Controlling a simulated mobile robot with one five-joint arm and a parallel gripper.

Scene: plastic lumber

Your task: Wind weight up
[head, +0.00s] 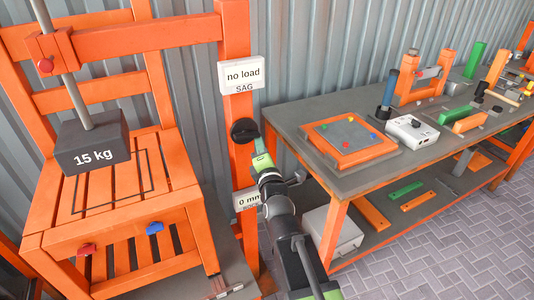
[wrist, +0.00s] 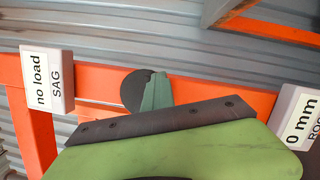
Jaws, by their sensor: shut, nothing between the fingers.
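The dark weight block (head: 92,144) marked "15 kg" hangs from or is fixed to a grey rod (head: 69,75). It is at the slatted seat of the orange chair (head: 60,240); I cannot tell whether it touches. A round black knob (head: 243,130) sits on the orange upright post beside the chair. My gripper (head: 267,138) is just right of the knob, shut and empty. In the wrist view my shut fingers (wrist: 157,88) partly cover the knob (wrist: 132,90); contact cannot be told.
A white sign (head: 240,76) reads "no load SAG". A lower sign (head: 246,200) reads "0 mm", partly hidden by my arm. At the right stands a workbench (head: 292,112) with an orange-framed panel (head: 345,139), a white control box (head: 412,131) and several tools. Paved floor lies in front.

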